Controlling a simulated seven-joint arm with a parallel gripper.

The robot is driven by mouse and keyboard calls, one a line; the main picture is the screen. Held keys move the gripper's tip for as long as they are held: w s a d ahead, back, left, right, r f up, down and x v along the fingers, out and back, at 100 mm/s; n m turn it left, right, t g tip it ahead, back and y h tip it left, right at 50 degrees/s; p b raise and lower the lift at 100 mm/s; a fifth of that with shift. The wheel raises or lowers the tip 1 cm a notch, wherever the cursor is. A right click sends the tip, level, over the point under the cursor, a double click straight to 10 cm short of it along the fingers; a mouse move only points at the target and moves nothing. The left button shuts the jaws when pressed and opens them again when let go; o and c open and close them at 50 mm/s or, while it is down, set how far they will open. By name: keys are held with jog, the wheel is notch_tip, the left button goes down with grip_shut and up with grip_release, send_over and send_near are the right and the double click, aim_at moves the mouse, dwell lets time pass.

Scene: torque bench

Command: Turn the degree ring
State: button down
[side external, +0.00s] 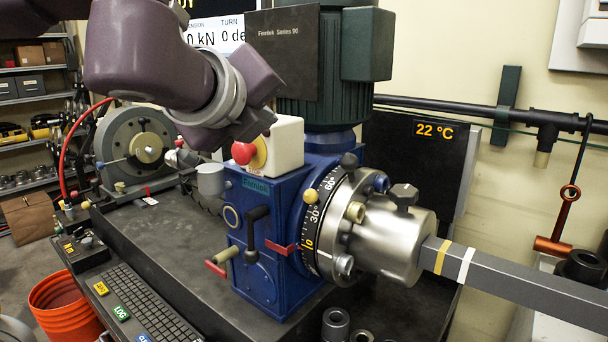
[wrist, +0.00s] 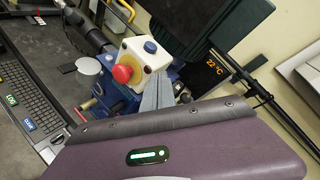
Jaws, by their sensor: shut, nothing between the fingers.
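The degree ring (side external: 312,222) is a black band with pale marks, including 30° and 60°, around the front of the blue gearbox (side external: 270,285) in the side view. A red pointer (side external: 283,246) lies against its left edge near a yellow 0. A yellow knob (side external: 310,195) stands out from the ring's upper left. My gripper shows in the wrist view (wrist: 150,93) as grey fingers close together, empty, in front of the blue housing. In the side view my wrist is up and left of the ring, apart from it, and the fingertips are hard to make out. The ring cannot be made out in the wrist view.
A white box with a red stop button (side external: 243,152) stands on the gearbox between my wrist and the ring. A green motor (side external: 325,70) rises behind. A steel chuck (side external: 395,235) and long grey bar (side external: 520,280) extend right. A black lever (side external: 252,235) juts from the gearbox front.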

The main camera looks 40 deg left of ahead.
notch_tip(320, 180, up, 5)
jog(key=w+n+g+h, duration=0.2)
jog(key=n+h, duration=0.4)
jog(key=n, duration=1.7)
send_over(304, 196)
jog(key=w, duration=0.2)
notch_tip(304, 196, down, 12)
jog(key=shift+s+f+n+g+h, duration=0.2)
jog(key=shift+s+f, duration=0.2)
jog(key=shift+f, duration=0.25)
jog(key=shift+s+f+n+g+h, duration=0.1)
jog(key=shift+s+f+n, duration=0.1)
jog(key=shift+s+f, duration=0.4)
jog(key=shift+f, duration=0.45)
